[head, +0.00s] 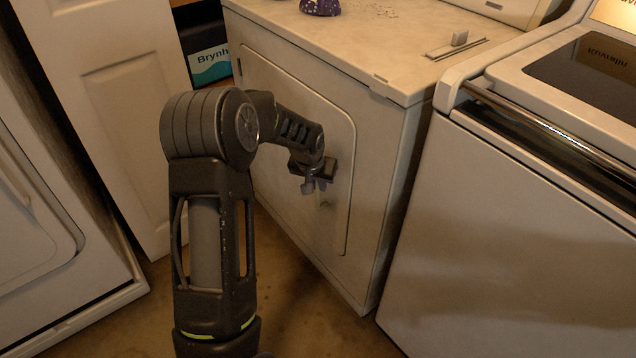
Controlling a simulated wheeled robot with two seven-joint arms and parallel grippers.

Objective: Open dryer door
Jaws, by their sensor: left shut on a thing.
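The dryer (385,150) is the off-white machine in the middle of the head view. Its door (338,125), a rounded panel on the front face, looks flush with the front, so it appears closed. My left gripper (316,183) is at the right part of the door, a little below mid-height. It is shut on the door's handle, which the gripper mostly hides. My left arm covers the left and lower part of the door. My right gripper is not in view.
A white washer (520,200) stands close on the right, with a narrow gap to the dryer. Another white machine (50,240) and a panelled door (110,90) are on the left. A purple object (320,6) lies on the dryer top. Brown floor (290,310) shows in front.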

